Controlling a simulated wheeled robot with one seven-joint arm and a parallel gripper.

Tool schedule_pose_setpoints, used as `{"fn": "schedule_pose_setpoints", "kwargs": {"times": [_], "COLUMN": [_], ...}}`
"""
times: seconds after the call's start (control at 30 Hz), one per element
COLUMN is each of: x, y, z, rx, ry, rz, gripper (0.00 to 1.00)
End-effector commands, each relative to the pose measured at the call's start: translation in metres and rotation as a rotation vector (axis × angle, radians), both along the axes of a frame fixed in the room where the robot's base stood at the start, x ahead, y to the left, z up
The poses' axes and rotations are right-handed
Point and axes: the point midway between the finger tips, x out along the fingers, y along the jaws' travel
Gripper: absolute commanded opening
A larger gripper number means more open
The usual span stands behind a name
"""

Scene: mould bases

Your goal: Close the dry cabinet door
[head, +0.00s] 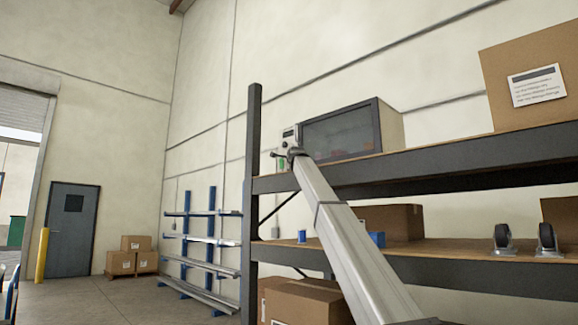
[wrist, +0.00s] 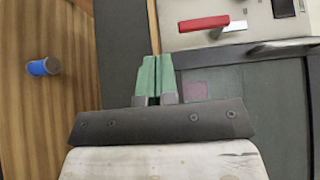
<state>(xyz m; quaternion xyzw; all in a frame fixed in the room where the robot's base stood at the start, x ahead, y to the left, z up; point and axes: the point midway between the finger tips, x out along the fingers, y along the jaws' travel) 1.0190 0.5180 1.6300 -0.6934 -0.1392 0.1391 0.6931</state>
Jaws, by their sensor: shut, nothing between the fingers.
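The dry cabinet (head: 390,128) stands on the upper shelf, with a pale body and a dark-framed glass door (head: 342,130). In the head view the door looks about flush with the cabinet front; a small gap cannot be ruled out. A pale control panel (head: 289,139) is at its left end; the wrist view shows this panel (wrist: 180,20) with a red handle (wrist: 204,23). My gripper (wrist: 157,60) has green fingers, shut and empty, in front of the dark door area (wrist: 250,110). Whether the fingertips touch it cannot be told.
The dark rack post (head: 253,200) stands left of the cabinet. A cardboard box (head: 528,75) is on the upper shelf at right. The lower shelf (head: 440,252) holds casters (head: 503,238) and blue items (head: 377,239). A blue cylinder (wrist: 42,67) lies on wood in the wrist view.

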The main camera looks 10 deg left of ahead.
Motion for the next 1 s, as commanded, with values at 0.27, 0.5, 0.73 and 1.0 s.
{"fn": "schedule_pose_setpoints", "kwargs": {"times": [0.27, 0.5, 0.73, 1.0], "x": [-0.034, -0.067, -0.084, -0.086], "y": [0.02, 0.039, 0.05, 0.051], "z": [-0.001, 0.0, 0.0, -0.001], "rx": [0.0, 0.001, 0.001, -0.001], "ry": [0.0, 0.0, 0.0, 0.001], "rz": [0.002, 0.002, 0.001, -0.001], "gripper": [0.0, 0.0, 0.0, 0.0]}}
